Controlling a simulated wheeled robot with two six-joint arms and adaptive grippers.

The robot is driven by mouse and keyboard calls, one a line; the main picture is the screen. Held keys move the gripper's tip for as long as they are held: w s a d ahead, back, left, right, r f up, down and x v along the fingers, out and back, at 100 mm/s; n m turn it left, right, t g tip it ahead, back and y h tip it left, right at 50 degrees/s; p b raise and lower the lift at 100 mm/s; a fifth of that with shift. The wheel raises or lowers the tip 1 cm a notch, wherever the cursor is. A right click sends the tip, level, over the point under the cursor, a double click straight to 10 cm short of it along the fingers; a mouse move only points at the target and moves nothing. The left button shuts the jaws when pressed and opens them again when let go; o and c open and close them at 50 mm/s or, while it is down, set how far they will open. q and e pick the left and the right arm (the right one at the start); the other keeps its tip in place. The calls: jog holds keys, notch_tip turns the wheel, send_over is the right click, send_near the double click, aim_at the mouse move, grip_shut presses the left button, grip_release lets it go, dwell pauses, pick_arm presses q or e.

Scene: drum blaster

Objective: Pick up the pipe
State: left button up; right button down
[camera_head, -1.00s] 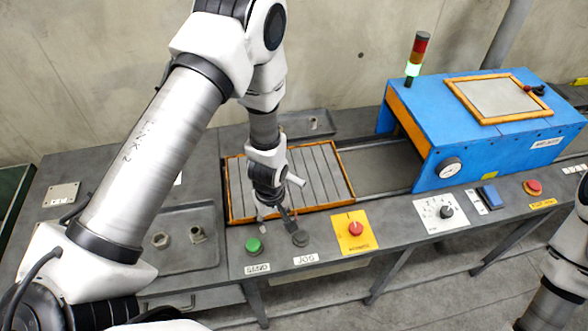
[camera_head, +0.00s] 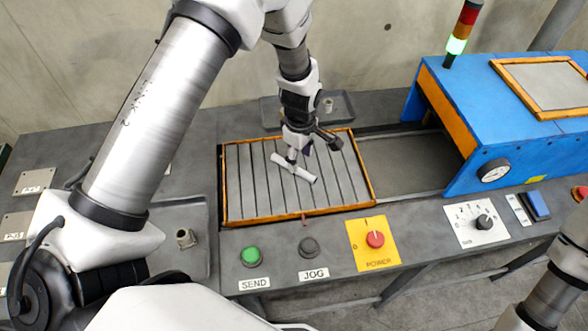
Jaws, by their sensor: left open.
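The pipe (camera_head: 298,170) is a short light-grey cylinder lying slantwise on the slatted, orange-framed tray (camera_head: 372,195). My left gripper (camera_head: 307,152) hangs over the tray, just above and behind the pipe in the picture. Its jaws are open, with one finger close to the pipe's left part. I cannot tell whether it touches the pipe. Part of my right arm shows at the lower right, but its gripper is out of view.
Green SEND (camera_head: 251,254), dark JOG (camera_head: 308,247) and red power (camera_head: 375,239) controls line the front edge. A metal fitting (camera_head: 185,238) stands in a recessed tray at left.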

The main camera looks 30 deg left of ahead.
aim_at(300, 169)
pick_arm(q)
jog(key=f, duration=0.1)
jog(key=w+f+p, duration=0.1)
jog(key=shift+a+f, duration=0.3)
jog(key=f, duration=0.1)
jog(key=f+p, duration=0.1)
jog(key=f, duration=0.1)
jog(key=shift+s+d+f+p, duration=0.15)
jog(key=shift+d+f+p, duration=0.05)
jog(key=shift+f+p, duration=0.1)
jog(key=shift+f, duration=0.35)
jog(key=shift+r, duration=0.1)
grip_shut()
pick_arm(e)
notch_tip(300, 169, up, 3)
jog(key=shift+w+f, duration=0.15)
jog(key=shift+a, duration=0.1)
